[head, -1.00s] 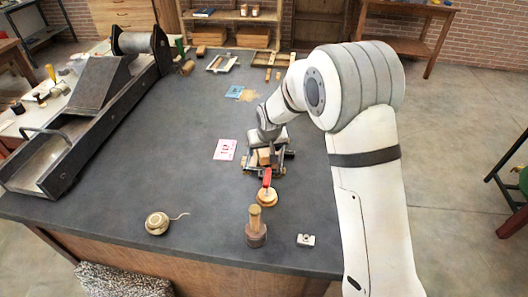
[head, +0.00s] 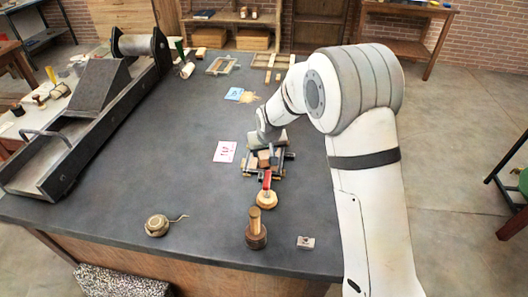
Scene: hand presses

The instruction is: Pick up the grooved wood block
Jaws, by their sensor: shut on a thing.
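The grooved wood block (head: 264,160) is a small brown piece near the right middle of the dark bench. My gripper (head: 265,163) points down over it and is shut on it between dark fingers. The fingers hide part of the block. The groove is too small to make out, and I cannot tell whether the block is clear of the bench.
A red-handled tool with a round wooden base (head: 266,199) stands just in front. A wooden-handled weight (head: 256,232), a small metal piece (head: 306,242) and a round tape (head: 157,225) lie near the front edge. A pink card (head: 225,151) lies left; the bench's left middle is clear.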

